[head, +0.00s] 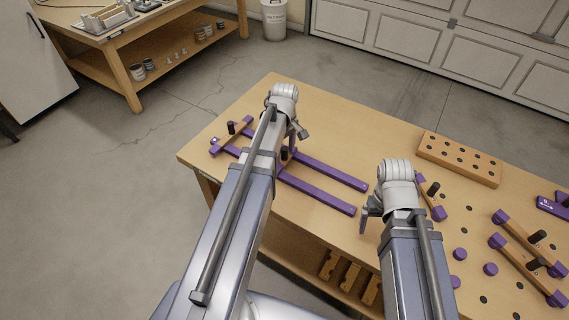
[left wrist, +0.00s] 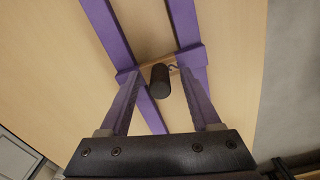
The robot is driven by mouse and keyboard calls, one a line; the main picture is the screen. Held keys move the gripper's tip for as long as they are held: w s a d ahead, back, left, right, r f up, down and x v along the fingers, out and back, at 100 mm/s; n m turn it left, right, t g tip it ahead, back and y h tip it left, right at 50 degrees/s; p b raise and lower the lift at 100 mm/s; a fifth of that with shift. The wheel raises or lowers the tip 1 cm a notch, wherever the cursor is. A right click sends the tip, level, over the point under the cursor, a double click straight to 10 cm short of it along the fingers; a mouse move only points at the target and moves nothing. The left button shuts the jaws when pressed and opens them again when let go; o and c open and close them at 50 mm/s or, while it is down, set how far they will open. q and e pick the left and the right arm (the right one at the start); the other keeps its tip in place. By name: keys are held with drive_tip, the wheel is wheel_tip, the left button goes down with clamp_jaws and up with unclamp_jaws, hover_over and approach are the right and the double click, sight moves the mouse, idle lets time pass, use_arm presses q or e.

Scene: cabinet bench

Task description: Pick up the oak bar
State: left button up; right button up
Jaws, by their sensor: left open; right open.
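An oak bar (left wrist: 155,63) with an upright black knob (left wrist: 160,80) lies between two purple rails in the left wrist view, partly hidden by the knob. My left gripper (head: 289,149) is open above the rails, its fingers on either side of the knob and apart from it. In the head view a dark knob (head: 284,153) shows beside that gripper; my arm hides most of what is under it. Another oak bar (head: 239,130) with a black knob lies at the table's left end. My right gripper (head: 372,212) is open and empty over the table's front part.
Two purple rails (head: 330,172) run across the table. On the right are several knobbed oak bars with purple ends (head: 522,238), loose purple pegs (head: 490,269) and an oak block with holes (head: 459,157). The table's back middle is clear.

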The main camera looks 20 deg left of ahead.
use_arm(q)
drive_tip(key=shift+f, duration=0.2)
clamp_jaws()
idle(0.4)
